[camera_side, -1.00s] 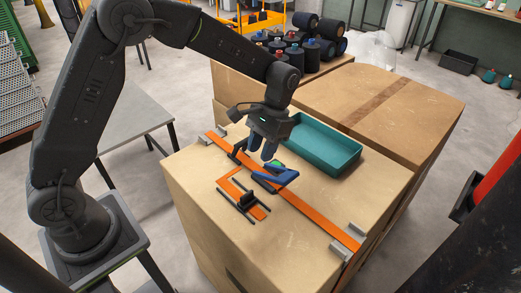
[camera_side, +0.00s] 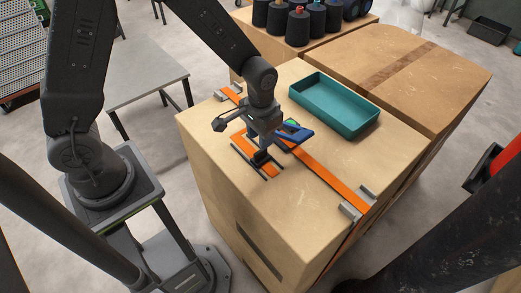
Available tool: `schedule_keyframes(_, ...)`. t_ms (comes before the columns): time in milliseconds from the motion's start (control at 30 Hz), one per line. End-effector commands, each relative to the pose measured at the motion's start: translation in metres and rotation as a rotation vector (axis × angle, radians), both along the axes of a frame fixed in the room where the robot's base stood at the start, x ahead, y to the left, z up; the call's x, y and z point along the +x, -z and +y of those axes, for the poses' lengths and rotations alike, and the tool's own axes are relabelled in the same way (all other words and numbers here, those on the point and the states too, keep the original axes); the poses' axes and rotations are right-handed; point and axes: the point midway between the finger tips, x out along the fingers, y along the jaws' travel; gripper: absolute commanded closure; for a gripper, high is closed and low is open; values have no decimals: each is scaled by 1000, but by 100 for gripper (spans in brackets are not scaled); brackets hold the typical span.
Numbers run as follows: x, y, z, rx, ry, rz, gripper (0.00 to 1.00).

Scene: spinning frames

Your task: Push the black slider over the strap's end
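The black slider (camera_side: 261,158) sits low on the short orange strap (camera_side: 269,171), between two thin dark rails on the cardboard box top. The strap's orange end shows on the near side of the slider. My gripper (camera_side: 264,147) points down right at the slider, and its fingers cover part of it. I cannot tell whether the fingers touch it or are closed on it. A long orange strap (camera_side: 328,175) runs diagonally across the box, beside the short one. A blue tool with a green patch (camera_side: 297,136) lies across the long strap, just right of my gripper.
A teal tray (camera_side: 368,131) stands at the back of the box top. Grey metal brackets (camera_side: 351,212) sit at the long strap's near end. Dark spools stand on a box behind. The box top is clear in front of and left of the rails.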

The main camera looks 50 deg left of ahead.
Motion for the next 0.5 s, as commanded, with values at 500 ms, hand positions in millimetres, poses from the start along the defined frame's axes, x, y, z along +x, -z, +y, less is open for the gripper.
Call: schedule_keyframes(500,0,62,0,-1,0,0,64)
